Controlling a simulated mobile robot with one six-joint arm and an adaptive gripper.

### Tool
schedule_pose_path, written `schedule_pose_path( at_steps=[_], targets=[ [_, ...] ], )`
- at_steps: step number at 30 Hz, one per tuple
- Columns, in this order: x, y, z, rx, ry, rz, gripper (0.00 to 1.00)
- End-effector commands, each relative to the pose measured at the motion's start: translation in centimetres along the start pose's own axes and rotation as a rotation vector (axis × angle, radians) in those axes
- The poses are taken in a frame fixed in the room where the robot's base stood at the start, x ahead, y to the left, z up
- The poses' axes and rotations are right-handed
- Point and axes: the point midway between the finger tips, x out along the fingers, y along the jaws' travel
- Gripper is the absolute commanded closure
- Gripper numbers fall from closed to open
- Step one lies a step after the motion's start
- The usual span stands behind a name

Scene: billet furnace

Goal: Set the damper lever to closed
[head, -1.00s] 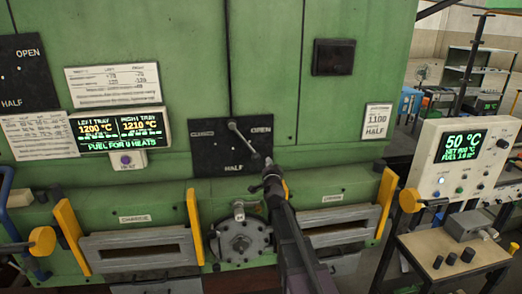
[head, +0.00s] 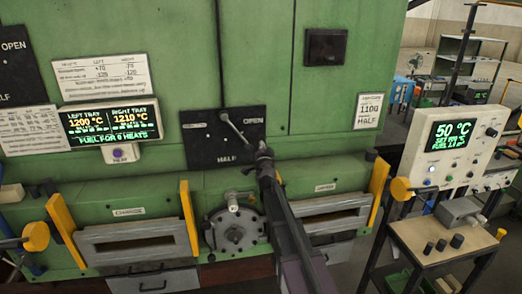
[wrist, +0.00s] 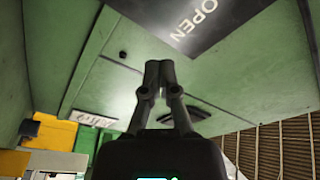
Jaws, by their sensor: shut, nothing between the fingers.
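The damper lever (head: 235,130) is a thin grey rod on a black plate (head: 193,152) on the green furnace front. Its rounded upper end is near the plate's top middle. The rod slants down to the right, between the words HALF at the bottom and OPEN at the right. The label on the left is too blurred to read. My gripper (head: 263,149) is just right of and below the rod's lower end; I cannot tell whether they touch. In the wrist view my gripper (wrist: 158,66) is shut and empty, below the OPEN label (wrist: 195,18); the lever is not visible there.
A similar black plate (head: 14,70) is cut off at far left. Below are a round grey hub (head: 235,232), charge doors (head: 137,241) and yellow uprights (head: 188,220) that stick out. A control box (head: 455,147) and small table (head: 430,240) stand at the right.

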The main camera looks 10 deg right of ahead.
Motion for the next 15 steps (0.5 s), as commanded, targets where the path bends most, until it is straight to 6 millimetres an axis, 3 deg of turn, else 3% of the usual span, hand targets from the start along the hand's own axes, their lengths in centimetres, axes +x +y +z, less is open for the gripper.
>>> schedule_pose_path(
  at_steps=[1,11,15],
  targets=[
    [1.2,-0.1,0.0,0.0,0.0,0.0,1.0],
    [6.3,0.0,-0.1,0.0,0.0,0.001,1.0],
    [5.3,0.3,1.6,0.001,0.0,-0.001,1.0]
  ],
)
